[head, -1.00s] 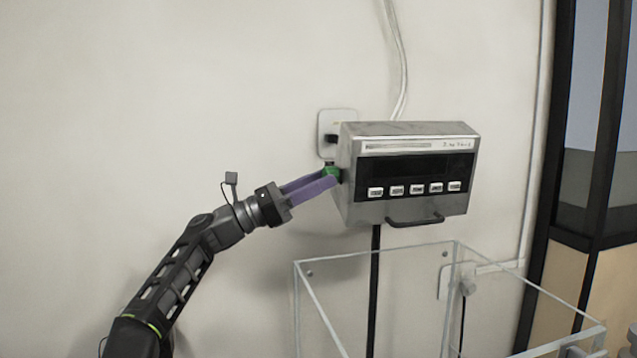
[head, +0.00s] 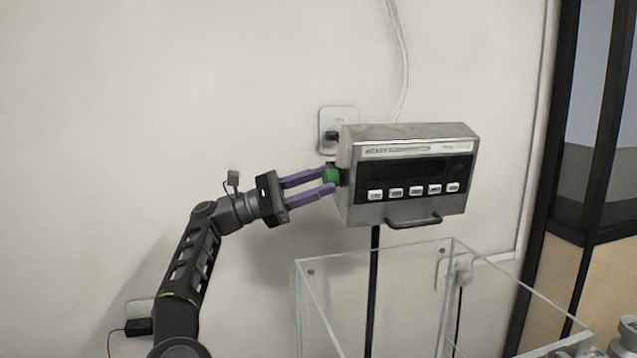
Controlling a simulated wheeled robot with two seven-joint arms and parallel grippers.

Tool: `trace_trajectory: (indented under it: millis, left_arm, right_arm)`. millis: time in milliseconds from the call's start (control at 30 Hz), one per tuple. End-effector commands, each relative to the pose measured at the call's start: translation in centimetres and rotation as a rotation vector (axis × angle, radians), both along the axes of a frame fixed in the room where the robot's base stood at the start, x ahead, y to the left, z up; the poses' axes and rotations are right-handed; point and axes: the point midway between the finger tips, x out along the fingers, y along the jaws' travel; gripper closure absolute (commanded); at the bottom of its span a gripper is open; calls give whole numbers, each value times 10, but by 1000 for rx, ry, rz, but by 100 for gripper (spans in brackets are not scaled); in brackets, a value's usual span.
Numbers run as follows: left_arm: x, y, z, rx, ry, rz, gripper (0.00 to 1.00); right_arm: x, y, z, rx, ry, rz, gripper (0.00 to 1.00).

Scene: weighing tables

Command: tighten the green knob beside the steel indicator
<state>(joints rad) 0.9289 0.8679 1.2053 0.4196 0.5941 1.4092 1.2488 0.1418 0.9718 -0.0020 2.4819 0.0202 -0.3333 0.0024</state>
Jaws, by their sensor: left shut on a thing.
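My left gripper (head: 331,179) reaches in from the left with two purple fingers. They are shut on the knob, one finger above it and one below in the picture. The fingers hide part of the knob's edges. My right gripper is not in view.
A wall socket with a plug (head: 338,116) is just above and behind the knob. A clear open-topped box (head: 375,253) stands below the indicator. A dark-framed window or door (head: 590,150) is at the right.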

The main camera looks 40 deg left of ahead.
Motion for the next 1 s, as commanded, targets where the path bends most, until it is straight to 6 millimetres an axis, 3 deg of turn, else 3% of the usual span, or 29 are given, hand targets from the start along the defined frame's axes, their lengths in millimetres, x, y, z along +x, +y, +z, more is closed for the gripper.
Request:
trace_trajectory:
  millis: [33,67,300,1000]
  left_arm:
    - [0,0,0,0,1,1,100]
    - [0,0,0,0,1,1,64]
    - [0,0,0,0,1,0,45]
    - [0,2,-1,-40,33,-1,45]
  right_arm:
    - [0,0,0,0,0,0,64]
    - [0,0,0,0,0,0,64]
    - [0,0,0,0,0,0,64]
    - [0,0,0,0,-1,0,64]
